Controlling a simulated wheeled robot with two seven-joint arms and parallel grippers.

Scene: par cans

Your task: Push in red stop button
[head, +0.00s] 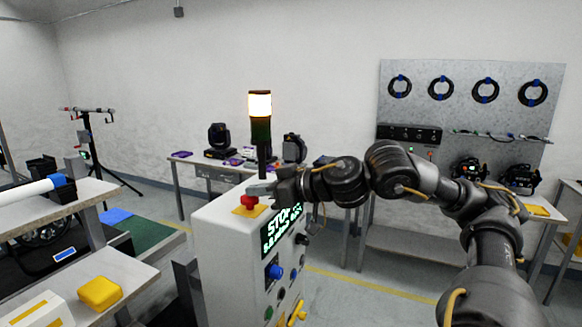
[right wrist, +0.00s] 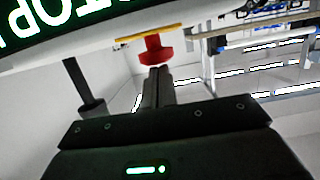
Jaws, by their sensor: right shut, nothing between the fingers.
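The red stop button (head: 249,202) sits on a yellow plate (head: 250,211) on top of a white control box (head: 225,235). My right gripper (head: 258,189) is shut and empty, just above and beside the button in the head view. In the right wrist view the red button (right wrist: 153,50) shows on the yellow plate (right wrist: 150,38), upside down in the picture. The closed fingertips (right wrist: 158,72) point at the button, very close to it. I cannot tell whether they touch. My left gripper is not in view.
A signal tower (head: 260,120) with a lit lamp rises behind the button, close to my right gripper. A bench (head: 100,195) stands at the left with a yellow box (head: 99,291) on its lower shelf. Tables with equipment line the back wall.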

